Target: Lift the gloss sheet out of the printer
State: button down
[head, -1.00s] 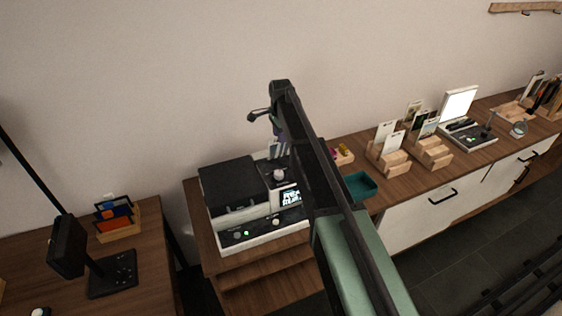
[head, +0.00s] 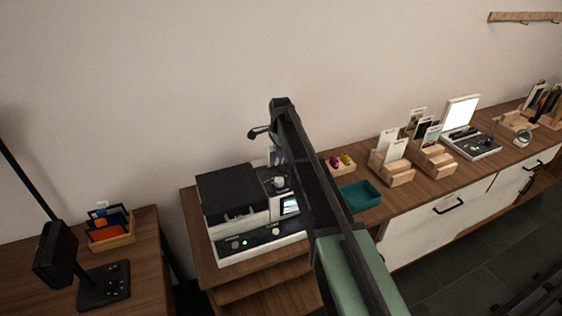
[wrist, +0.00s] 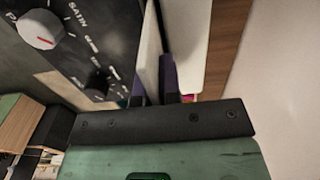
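The printer (head: 232,190) is a black-and-white machine with a knob and a small screen, on the wooden counter left of centre in the head view. My gripper (head: 277,155) is at its back right side, mostly hidden behind my arm. In the wrist view my gripper (wrist: 155,90) has two dark purple fingers close together beside the printer's dark knob panel (wrist: 85,45). A thin white sheet edge (wrist: 148,62), which looks like the gloss sheet, runs between or right beside the fingers. Whether they touch it is unclear. A wider white plate (wrist: 188,45) stands just right of them.
A teal tray (head: 360,195) and wooden card holders (head: 392,170) stand right of the printer. A lit white panel (head: 462,112) is farther right. A side table (head: 140,250) with an organizer (head: 112,238) is at the left. The wall is close behind.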

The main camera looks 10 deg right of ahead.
jog(key=shift+r, duration=0.1)
notch_tip(320, 180, up, 20)
jog(key=p, duration=2)
